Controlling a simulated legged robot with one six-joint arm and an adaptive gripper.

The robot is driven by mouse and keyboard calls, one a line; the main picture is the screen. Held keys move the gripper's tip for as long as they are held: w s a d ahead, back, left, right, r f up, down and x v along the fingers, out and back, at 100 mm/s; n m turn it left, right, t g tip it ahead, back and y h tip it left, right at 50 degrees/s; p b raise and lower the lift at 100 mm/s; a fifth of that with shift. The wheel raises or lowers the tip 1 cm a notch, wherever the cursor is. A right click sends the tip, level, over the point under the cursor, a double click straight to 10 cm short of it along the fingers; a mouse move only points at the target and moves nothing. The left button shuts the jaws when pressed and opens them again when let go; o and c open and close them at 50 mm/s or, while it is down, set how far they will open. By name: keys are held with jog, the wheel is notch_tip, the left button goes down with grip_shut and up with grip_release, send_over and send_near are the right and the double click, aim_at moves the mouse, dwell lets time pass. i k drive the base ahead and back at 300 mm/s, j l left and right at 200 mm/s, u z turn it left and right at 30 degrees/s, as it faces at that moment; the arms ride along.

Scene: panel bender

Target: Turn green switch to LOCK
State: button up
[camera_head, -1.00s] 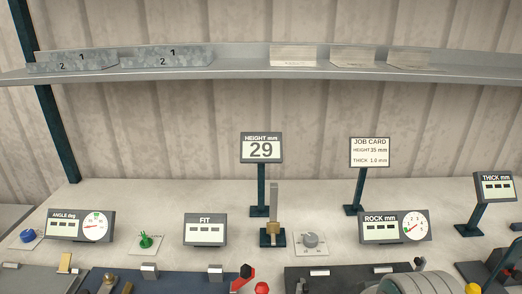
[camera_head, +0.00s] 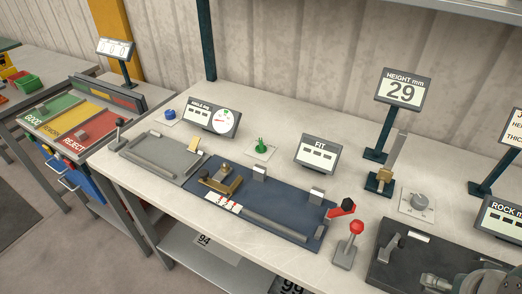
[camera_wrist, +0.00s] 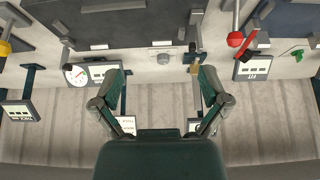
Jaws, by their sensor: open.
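The green switch (camera_head: 262,147) is a small green knob on a light square plate on the bench, between the angle gauge and the FIT display in the head view. Its lettering is too small to read, so its setting cannot be told. In the wrist view the green switch (camera_wrist: 291,54) shows upside down near the right edge, partly cut by other things. My gripper (camera_wrist: 162,78) is open and empty in the wrist view, its two fingers spread wide. It is well to the side of the green switch, apart from it.
The FIT display (camera_head: 317,153) stands right of the switch and the angle gauge (camera_head: 212,119) left of it. A blue fixture plate (camera_head: 262,205) lies in front. A red-knobbed lever (camera_head: 355,228) and the HEIGHT display post (camera_head: 384,130) rise farther right. A blue knob (camera_head: 170,114) is left.

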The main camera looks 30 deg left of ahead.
aim_at(261, 145)
jog(key=j, duration=0.95)
jog(key=k+j, duration=0.15)
jog(key=j, duration=0.8)
